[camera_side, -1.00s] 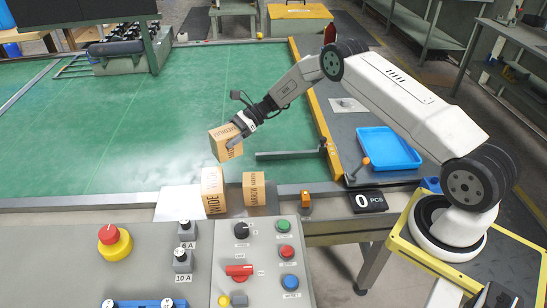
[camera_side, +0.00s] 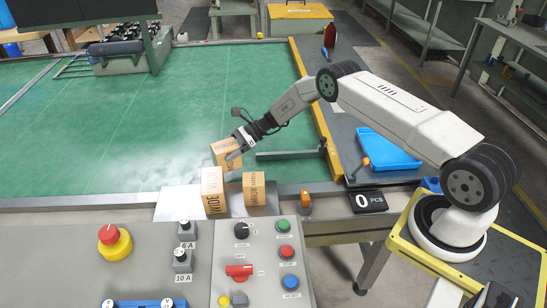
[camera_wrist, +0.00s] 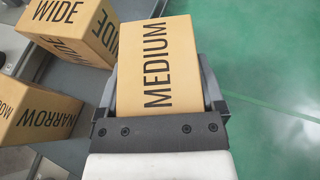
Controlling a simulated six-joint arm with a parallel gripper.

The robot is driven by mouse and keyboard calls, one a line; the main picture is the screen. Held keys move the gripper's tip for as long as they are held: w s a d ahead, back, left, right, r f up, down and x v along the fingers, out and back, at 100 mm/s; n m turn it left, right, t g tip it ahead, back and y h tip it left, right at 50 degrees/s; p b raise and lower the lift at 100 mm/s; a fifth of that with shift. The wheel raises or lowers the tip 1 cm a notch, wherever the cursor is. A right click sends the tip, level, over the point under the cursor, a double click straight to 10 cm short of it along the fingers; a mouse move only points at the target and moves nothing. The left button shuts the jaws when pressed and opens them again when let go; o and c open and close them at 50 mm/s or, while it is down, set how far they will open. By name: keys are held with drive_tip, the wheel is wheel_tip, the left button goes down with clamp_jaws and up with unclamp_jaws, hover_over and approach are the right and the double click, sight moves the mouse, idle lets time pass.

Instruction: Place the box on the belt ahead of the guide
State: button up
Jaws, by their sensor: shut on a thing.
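My gripper (camera_side: 236,151) is shut on a cardboard box (camera_side: 224,155) near the front edge of the green belt (camera_side: 150,125). In the wrist view, the box (camera_wrist: 155,62) reads MEDIUM and sits between both fingers of the gripper (camera_wrist: 160,85). Whether its underside touches the belt is hidden. The guide (camera_side: 288,154) is a dark bar reaching left over the belt from its right edge. The held box is left of the guide's free end.
A WIDE box (camera_side: 212,194) and a NARROW box (camera_side: 255,192) stand on a metal plate (camera_side: 172,203) just in front of the held box. A blue tray (camera_side: 385,148) lies right of the belt. A control panel (camera_side: 140,270) fills the front. Much of the belt is clear.

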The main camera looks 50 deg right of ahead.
drive_tip(key=shift+f, duration=0.35)
drive_tip(key=shift+f, duration=1.9)
drive_tip(key=shift+f, duration=0.1)
drive_tip(key=o, duration=1.1)
drive_tip(key=shift+s+d+r, duration=0.15)
drive_tip(key=shift+d+r, duration=0.15)
drive_tip(key=shift+d, duration=0.2)
drive_tip(key=v, duration=1.1)
drive_tip(key=shift+s+a, duration=0.1)
